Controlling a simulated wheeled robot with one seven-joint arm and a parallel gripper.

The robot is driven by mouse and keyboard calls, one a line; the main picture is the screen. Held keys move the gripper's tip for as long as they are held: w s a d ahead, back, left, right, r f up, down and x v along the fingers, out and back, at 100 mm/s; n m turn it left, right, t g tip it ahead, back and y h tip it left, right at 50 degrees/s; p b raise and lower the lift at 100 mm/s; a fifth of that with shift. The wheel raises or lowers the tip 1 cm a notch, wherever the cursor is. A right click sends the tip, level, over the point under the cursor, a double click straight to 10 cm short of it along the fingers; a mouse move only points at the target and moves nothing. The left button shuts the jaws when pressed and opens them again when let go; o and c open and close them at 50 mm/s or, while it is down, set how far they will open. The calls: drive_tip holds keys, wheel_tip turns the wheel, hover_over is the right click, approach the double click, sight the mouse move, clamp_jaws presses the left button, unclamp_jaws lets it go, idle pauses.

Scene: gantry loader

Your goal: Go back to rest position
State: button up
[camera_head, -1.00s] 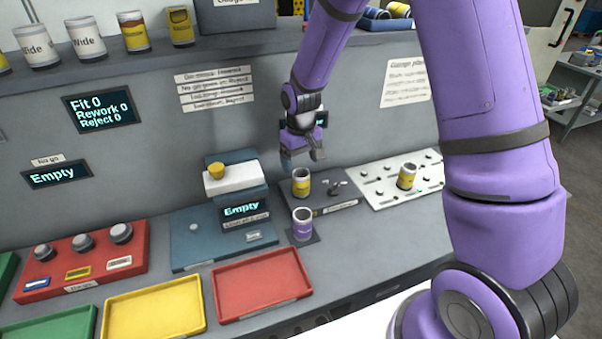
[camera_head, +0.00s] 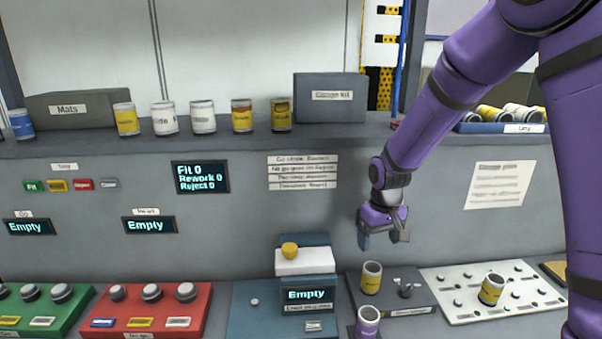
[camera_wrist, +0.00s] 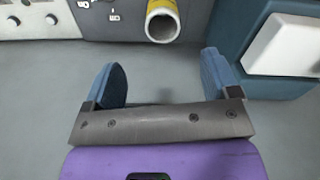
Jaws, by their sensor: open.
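My gripper (camera_head: 384,238) is open and empty, raised above the bench in front of the grey back panel. In the wrist view its two blue fingers (camera_wrist: 166,84) stand apart with nothing between them. A yellow-banded cylinder (camera_head: 371,278) stands upright on a dark fixture plate below my gripper, apart from it. It also shows at the top of the wrist view (camera_wrist: 163,20). A purple-banded cylinder (camera_head: 368,322) stands in front of it, cut by the lower edge. Another yellow cylinder (camera_head: 491,289) stands on the white pegboard (camera_head: 455,313).
A blue-grey gauge station (camera_head: 306,262) with a yellow knob stands left of the fixture, its display reading Empty. Red (camera_head: 197,322) and green (camera_head: 60,321) gauge racks are further left. A shelf (camera_head: 90,145) above holds several cans and a Gauge kit box (camera_head: 331,97).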

drive_tip(key=s+d+r+m+t, duration=0.1)
drive_tip(key=s+d+r, duration=0.1)
drive_tip(key=s+r, duration=0.55)
drive_tip(key=s+d+r+t, duration=0.2)
drive_tip(key=s+r, duration=0.3)
drive_tip(key=r, duration=0.6)
drive_tip(key=s+d+r+t, duration=0.1)
drive_tip(key=s+r, duration=0.2)
drive_tip(key=s, duration=0.5)
drive_tip(key=s+d+r+m+t, duration=0.1)
drive_tip(key=s+r, duration=0.1)
drive_tip(key=s, duration=0.6)
drive_tip(key=shift+s+d+r+m, duration=0.2)
drive_tip(key=shift+d+r+m, duration=0.1)
drive_tip(key=shift+r, duration=0.1)
